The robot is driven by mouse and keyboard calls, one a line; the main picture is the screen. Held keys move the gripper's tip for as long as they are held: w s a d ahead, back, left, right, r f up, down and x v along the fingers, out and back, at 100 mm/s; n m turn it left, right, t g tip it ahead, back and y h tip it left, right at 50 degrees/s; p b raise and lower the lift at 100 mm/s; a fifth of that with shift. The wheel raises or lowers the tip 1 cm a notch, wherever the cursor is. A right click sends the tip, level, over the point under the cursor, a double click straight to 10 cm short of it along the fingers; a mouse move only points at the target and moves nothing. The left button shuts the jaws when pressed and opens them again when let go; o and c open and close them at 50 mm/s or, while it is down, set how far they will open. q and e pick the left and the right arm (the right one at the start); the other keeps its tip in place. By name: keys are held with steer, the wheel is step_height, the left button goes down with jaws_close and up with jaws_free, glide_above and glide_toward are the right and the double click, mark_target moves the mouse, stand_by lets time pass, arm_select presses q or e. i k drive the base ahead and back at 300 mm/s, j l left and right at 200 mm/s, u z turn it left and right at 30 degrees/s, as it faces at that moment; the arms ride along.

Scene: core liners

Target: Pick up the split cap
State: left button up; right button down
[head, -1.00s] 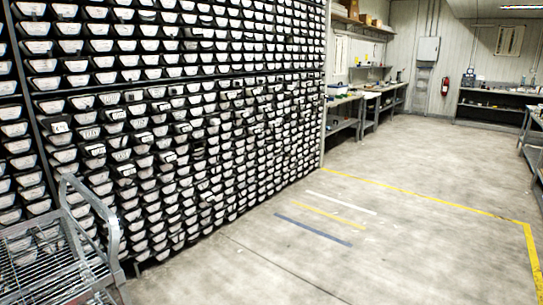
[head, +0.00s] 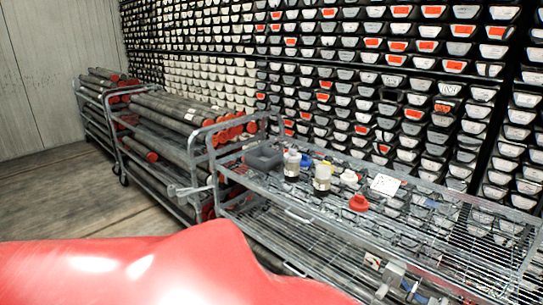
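A red cap (head: 359,203) sits on the top wire shelf of the near grey cart (head: 300,213). A split in it is too small to make out. A small white piece (head: 349,176) with a bit of red beside it lies farther back on the same shelf. Neither of my grippers shows in the head view. A large glossy red shape (head: 170,268) fills the bottom left, very close to the camera; I cannot tell what it is, and it hides the floor and part of the cart's lower left.
Two bottles (head: 322,177), a grey bin (head: 263,158) and a white label card (head: 385,185) share the shelf. Carts with red-capped tubes (head: 185,112) stand to the left. A tall rack of liners (head: 400,60) stands behind. Wooden floor (head: 70,195) is clear at left.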

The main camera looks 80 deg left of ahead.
mark_target(292, 157)
steer(key=u, duration=2.5)
